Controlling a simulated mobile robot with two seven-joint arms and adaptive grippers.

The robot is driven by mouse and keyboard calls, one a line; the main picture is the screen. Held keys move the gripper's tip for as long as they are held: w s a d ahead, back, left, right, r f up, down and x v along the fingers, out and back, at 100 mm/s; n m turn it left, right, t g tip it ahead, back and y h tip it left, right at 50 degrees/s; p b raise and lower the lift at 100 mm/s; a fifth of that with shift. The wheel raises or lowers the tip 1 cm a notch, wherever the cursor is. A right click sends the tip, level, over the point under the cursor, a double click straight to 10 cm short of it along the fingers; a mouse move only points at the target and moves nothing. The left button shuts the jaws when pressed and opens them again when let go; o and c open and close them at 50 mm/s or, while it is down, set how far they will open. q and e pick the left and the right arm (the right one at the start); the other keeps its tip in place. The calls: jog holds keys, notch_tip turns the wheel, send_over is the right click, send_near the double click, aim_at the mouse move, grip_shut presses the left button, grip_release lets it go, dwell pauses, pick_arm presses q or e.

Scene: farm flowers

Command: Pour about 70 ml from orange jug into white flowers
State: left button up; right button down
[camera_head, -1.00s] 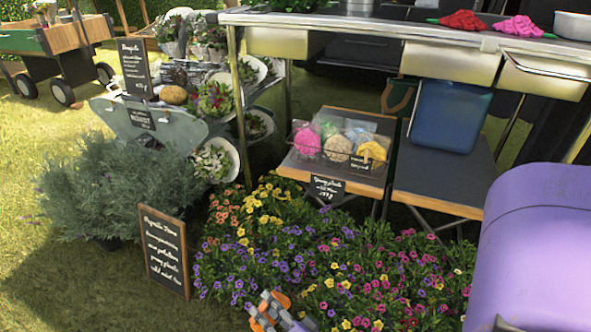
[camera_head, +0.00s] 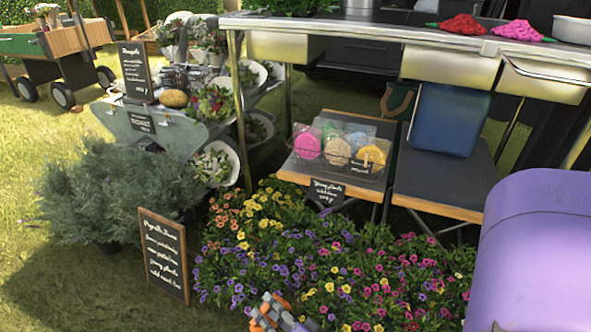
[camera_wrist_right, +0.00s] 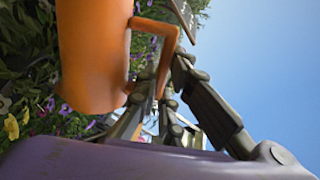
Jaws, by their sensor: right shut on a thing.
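The orange jug (camera_wrist_right: 95,50) fills the upper left of the right wrist view, with its square handle (camera_wrist_right: 165,28) to the right. My right gripper (camera_wrist_right: 160,88) is shut on that handle. In the head view only a small grey and orange part of my right gripper (camera_head: 273,314) shows at the bottom edge, in front of the flower bed. The jug's mouth and contents are hidden. My left gripper is not in view.
A colourful flower bed (camera_head: 330,265) fills the lower middle. A chalkboard sign (camera_head: 163,254) stands at its left, with a grey-green bush (camera_head: 120,195) behind. A low table (camera_head: 440,180) and a metal counter (camera_head: 400,35) are farther back. Open grass lies at lower left.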

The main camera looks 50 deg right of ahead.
jog(key=shift+d+r+m, duration=0.6)
jog(key=shift+d+m, duration=0.15)
jog(key=shift+m, duration=0.15)
dwell(1.0)
jog(key=a+f+n, duration=0.3)
jog(key=n, duration=0.1)
jog(key=shift+a+f, duration=0.25)
jog(key=shift+f, duration=0.1)
jog(key=shift+a+f+n, duration=0.5)
jog(key=shift+f+n, duration=0.15)
jog(key=shift+n, duration=0.45)
dwell(0.6)
jog(key=a+f+n, duration=0.5)
jog(key=a+n, duration=0.2)
jog(key=shift+w+a+f+n, duration=0.15)
jog(key=shift+a+n, duration=0.05)
jog(key=shift+n, duration=0.2)
dwell(0.9)
